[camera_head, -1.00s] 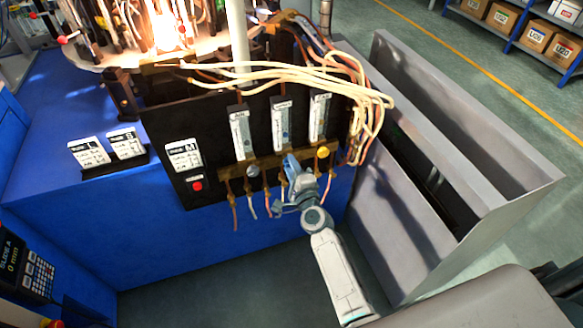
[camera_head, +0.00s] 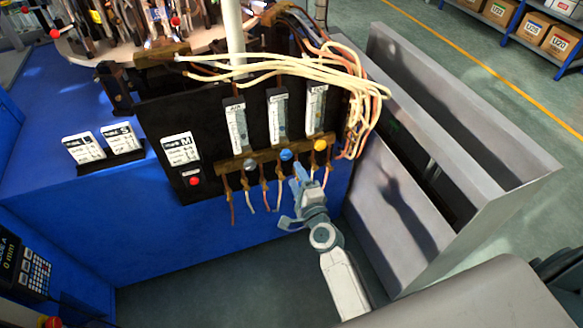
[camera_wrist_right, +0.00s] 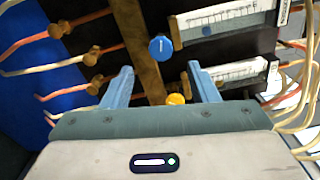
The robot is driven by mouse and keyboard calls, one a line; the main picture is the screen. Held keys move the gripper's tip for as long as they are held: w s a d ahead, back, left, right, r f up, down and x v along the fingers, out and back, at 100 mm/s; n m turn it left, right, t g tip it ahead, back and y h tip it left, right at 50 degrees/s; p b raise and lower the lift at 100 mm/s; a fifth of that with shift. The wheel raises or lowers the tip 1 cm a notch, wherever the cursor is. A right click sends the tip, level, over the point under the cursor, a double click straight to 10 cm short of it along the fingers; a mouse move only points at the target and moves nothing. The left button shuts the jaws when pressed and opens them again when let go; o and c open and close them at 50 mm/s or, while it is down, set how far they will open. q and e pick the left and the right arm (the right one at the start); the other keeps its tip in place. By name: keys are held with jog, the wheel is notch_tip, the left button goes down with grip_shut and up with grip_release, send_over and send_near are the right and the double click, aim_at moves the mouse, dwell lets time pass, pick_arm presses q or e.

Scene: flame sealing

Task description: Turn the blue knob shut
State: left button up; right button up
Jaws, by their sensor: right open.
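The blue knob (camera_head: 286,155) sits on the brass bar (camera_head: 232,165) below the middle flow tube (camera_head: 278,118). In the right wrist view the blue knob (camera_wrist_right: 160,47) has a white mark running roughly up and down the picture, along the bar. My right gripper (camera_head: 294,197) is just below and in front of the knob, apart from it. Its blue fingers (camera_wrist_right: 160,68) are spread and empty, with the knob beyond the gap between their tips. My left gripper is out of view.
A yellow knob (camera_head: 320,145) is to the right of the blue one and a grey knob (camera_head: 250,164) to the left. Hoses hang below the bar, close to the gripper. Pale hoses (camera_head: 300,68) loop above the panel. A grey metal bin (camera_head: 490,215) stands at the right.

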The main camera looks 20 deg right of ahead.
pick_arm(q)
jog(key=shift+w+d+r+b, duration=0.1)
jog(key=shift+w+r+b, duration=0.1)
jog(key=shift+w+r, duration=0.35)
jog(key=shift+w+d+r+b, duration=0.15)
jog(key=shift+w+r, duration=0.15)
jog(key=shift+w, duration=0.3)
pick_arm(e)
jog(key=shift+s, duration=1.95)
jog(key=shift+d, duration=0.1)
